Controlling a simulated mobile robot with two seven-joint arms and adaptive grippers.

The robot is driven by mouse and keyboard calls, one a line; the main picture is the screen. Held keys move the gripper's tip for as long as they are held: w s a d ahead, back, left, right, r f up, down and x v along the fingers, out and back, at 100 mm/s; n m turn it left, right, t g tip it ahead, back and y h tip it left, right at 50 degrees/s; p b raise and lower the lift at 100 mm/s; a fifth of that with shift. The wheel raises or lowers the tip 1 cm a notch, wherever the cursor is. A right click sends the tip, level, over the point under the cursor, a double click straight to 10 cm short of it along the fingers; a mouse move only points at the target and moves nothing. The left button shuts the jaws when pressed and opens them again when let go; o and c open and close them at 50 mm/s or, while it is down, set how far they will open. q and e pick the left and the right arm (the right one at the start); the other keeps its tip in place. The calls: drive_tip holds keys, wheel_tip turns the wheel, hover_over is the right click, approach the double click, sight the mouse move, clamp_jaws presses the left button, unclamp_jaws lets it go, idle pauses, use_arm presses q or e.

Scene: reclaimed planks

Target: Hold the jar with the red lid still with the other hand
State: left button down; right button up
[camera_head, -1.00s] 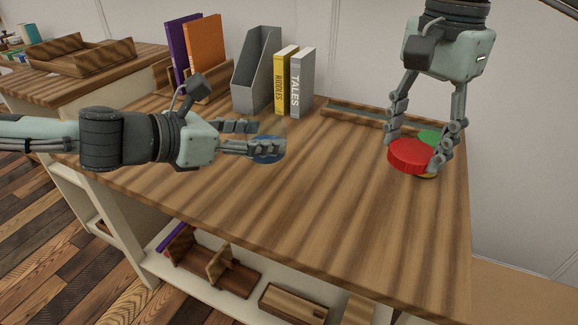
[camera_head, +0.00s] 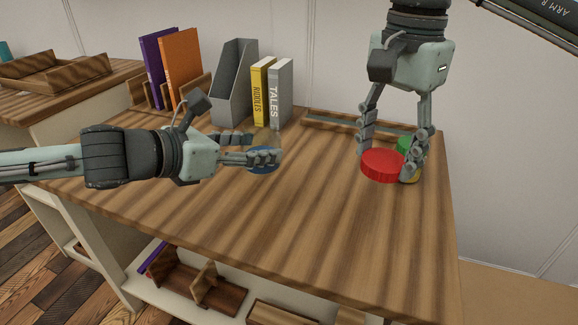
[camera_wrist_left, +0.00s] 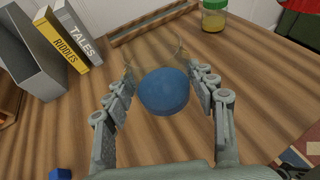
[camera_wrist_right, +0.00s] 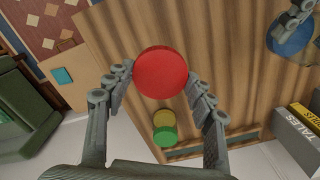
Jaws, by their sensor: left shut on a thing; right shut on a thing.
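A clear jar (camera_wrist_left: 164,91) with blue at its bottom stands between the fingers of my left gripper (camera_head: 262,148). Its glass shows only as faint edges, and I see no lid on it. My left gripper is shut on this jar from the side, low over the table. The red lid (camera_head: 382,165) is between the fingertips of my right gripper (camera_head: 393,163), which is shut on it from above. It shows as a full red disc in the right wrist view (camera_wrist_right: 161,72). I see no jar body under it.
A jar with a green lid and yellow contents (camera_wrist_left: 214,15) stands close behind the red lid. A yellow book (camera_head: 262,92), a grey book (camera_head: 280,95) and a grey file holder (camera_head: 234,85) stand at the back. A low wooden tray (camera_head: 350,125) lies behind. The table front is clear.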

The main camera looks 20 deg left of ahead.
use_arm(q)
drive_tip(key=shift+w+f+p, duration=0.1)
drive_tip(key=shift+f+p, duration=0.05)
drive_tip(key=shift+p, duration=0.4)
drive_tip(key=shift+w+f, duration=0.35)
hover_over(289, 194)
wheel_tip(289, 194, down, 4)
drive_tip(key=shift+a+r, duration=0.1)
drive_tip(key=shift+r, duration=0.05)
drive_tip(key=shift+w+f, duration=0.1)
drive_tip(key=shift+f, duration=0.1)
drive_tip(key=shift+f+b, duration=0.4)
drive_tip(key=shift+f, duration=1.5)
drive_tip(key=shift+f, duration=0.15)
drive_tip(key=c, duration=0.5)
unclamp_jaws()
drive_tip(key=shift+c, duration=0.2)
